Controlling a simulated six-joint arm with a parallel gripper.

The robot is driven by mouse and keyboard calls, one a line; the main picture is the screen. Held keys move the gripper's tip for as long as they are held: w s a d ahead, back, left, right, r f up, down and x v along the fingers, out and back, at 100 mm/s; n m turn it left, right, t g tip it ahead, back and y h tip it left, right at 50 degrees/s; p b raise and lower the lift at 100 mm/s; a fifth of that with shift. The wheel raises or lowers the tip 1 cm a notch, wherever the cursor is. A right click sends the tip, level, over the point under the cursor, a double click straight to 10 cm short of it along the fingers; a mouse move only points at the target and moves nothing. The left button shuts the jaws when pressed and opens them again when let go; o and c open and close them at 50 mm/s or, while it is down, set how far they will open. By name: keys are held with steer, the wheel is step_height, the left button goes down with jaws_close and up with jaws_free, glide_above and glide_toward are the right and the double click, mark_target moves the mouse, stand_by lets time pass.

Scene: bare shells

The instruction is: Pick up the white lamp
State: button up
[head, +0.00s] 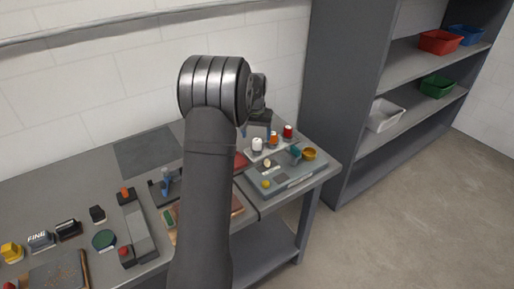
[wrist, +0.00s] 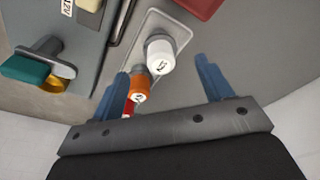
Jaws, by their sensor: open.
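The white lamp (head: 257,144) is a small upright white cap with a dark mark on top. It stands at the left end of a short row, on a light plate, in the head view. In the wrist view the white lamp (wrist: 160,56) lies just beyond and between the blue fingertips. My gripper (wrist: 162,68) is open, with nothing held between its fingers. In the head view my gripper (head: 258,129) is above the lamp row, partly hidden by my arm. The gap in height between fingertips and lamp is hard to judge.
An orange lamp (wrist: 138,87) and a red lamp (wrist: 128,108) stand beside the white one, near the left finger. A grey panel (head: 290,182) with a teal knob (head: 295,152) is in front. A red object (wrist: 203,6) is close by. Shelves with bins stand right.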

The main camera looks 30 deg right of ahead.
mark_target(257, 140)
steer(key=shift+w+d+f, duration=0.15)
steer(key=shift+f, duration=0.85)
steer(key=shift+w+d+f, duration=0.2)
steer(key=shift+f, duration=0.85)
steer(key=shift+w+d+f, duration=0.15)
steer(key=shift+f, duration=0.85)
steer(key=c, duration=1.1)
